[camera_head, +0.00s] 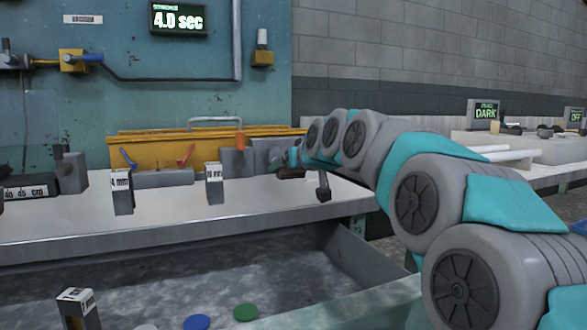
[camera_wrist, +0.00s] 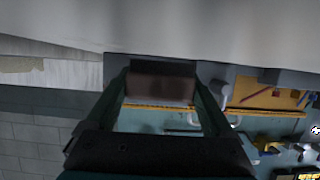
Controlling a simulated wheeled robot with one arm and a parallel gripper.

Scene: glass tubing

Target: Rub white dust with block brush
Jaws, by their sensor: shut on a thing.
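My gripper (camera_wrist: 161,88) is shut on a brown block, which I take to be the block brush (camera_wrist: 160,90); it sits between the two fingers in the wrist view. In the head view my gripper (camera_head: 284,166) is at the far end of my outstretched arm, low over the right part of the pale bench top (camera_head: 260,205). The brush there is a small dark shape (camera_head: 291,173), partly hidden by my arm. I cannot make out white dust in either view.
A yellow rack (camera_head: 152,150) and grey blocks (camera_head: 238,162) stand along the back of the bench. Two labelled posts (camera_head: 121,185) (camera_head: 214,183) stand farther left. A dark knob (camera_head: 323,187) is near the right end. Below is a grey trough (camera_head: 190,275) with coloured discs (camera_head: 246,312).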

